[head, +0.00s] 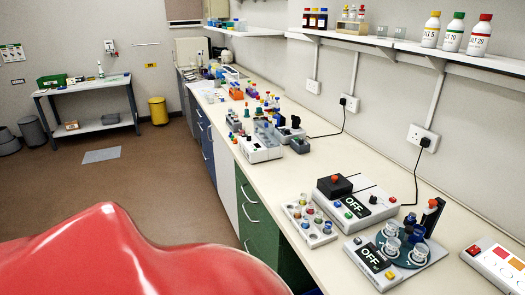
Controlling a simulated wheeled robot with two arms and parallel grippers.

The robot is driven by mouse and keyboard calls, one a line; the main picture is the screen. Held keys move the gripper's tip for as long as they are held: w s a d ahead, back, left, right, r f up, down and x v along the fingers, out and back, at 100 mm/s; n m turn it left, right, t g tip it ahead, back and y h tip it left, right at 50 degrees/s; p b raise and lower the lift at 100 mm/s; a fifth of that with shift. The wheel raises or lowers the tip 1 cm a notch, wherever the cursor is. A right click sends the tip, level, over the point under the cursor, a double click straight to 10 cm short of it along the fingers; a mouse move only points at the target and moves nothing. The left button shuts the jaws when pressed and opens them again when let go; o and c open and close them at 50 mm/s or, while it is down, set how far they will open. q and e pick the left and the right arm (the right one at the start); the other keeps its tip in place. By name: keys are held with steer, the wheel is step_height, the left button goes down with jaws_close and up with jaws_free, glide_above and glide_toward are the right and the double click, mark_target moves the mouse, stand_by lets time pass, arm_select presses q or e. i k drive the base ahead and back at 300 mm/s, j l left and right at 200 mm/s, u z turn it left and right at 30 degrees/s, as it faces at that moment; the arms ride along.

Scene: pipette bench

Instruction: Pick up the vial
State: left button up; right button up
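Several small vials or tubes with coloured caps stand in a pale rack (293,211) on the near part of the bench; I cannot tell which one is the task's vial. Several clear, light-topped containers (391,229) also stand on the round dark plate of a device (375,280) marked OFF, to the right of the rack. Neither of my grippers shows in the head view. A large glossy red shape, possibly part of me, covers the lower left.
A second OFF-marked device (340,217) stands behind the rack, and a panel with coloured squares (498,262) lies at the right edge. More equipment (260,145) crowds the bench farther back. Bare bench top (330,160) lies between. A shelf (440,58) with bottles runs above.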

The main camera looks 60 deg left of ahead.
mark_target(298, 208)
steer(key=u, duration=1.7)
